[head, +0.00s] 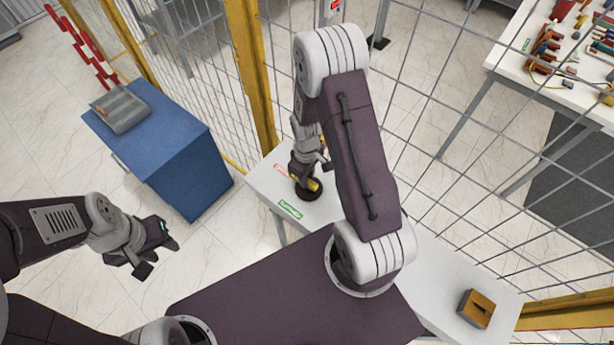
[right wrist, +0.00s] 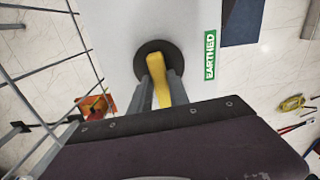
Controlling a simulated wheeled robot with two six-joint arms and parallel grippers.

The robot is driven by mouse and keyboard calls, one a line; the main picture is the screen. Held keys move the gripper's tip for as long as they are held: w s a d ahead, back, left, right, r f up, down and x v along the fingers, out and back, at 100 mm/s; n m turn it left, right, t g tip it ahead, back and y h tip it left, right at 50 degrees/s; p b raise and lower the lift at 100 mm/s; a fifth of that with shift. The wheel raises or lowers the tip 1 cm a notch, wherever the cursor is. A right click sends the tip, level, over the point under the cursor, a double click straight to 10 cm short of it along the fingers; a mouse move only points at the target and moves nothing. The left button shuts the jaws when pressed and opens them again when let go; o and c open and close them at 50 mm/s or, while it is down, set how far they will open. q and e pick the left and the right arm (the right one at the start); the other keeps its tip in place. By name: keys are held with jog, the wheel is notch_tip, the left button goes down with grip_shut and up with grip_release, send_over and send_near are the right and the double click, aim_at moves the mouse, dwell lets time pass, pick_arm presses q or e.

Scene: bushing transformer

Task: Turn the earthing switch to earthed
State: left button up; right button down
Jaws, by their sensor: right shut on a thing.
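The earthing switch has a black round base (head: 309,194) on a white table, with a yellow handle (head: 314,184) partly covered by my right gripper. A green label (head: 290,209) lies beside the base on its near left side, and a red label (head: 281,170) on its far left. In the right wrist view the yellow handle (right wrist: 159,80) sits between my right gripper's fingers (right wrist: 162,90), over the black base (right wrist: 151,47). The green label there reads EARTHED (right wrist: 210,55). My right gripper (head: 308,176) is shut on the handle. My left gripper (head: 157,257) is open and empty, away from the table.
The white table (head: 440,270) carries a yellow-brown block (head: 476,309) at its right end. A wire mesh fence (head: 440,130) with yellow posts stands behind it. A blue cabinet (head: 165,145) is at left. A tool table (head: 545,60) stands beyond the fence.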

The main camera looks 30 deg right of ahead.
jog(key=n, duration=0.4)
jog(key=shift+s+a+f, duration=0.1)
jog(key=shift+s+a, duration=0.05)
jog(key=shift+s, duration=0.05)
jog(key=n, duration=0.4)
jog(key=shift+s+a+n, duration=0.1)
jog(key=shift+s+n, duration=0.1)
jog(key=shift+n, duration=0.2)
jog(key=n, duration=0.4)
jog(key=shift+s, duration=0.15)
jog(key=shift+s+n, duration=0.2)
jog(key=shift+n, duration=2)
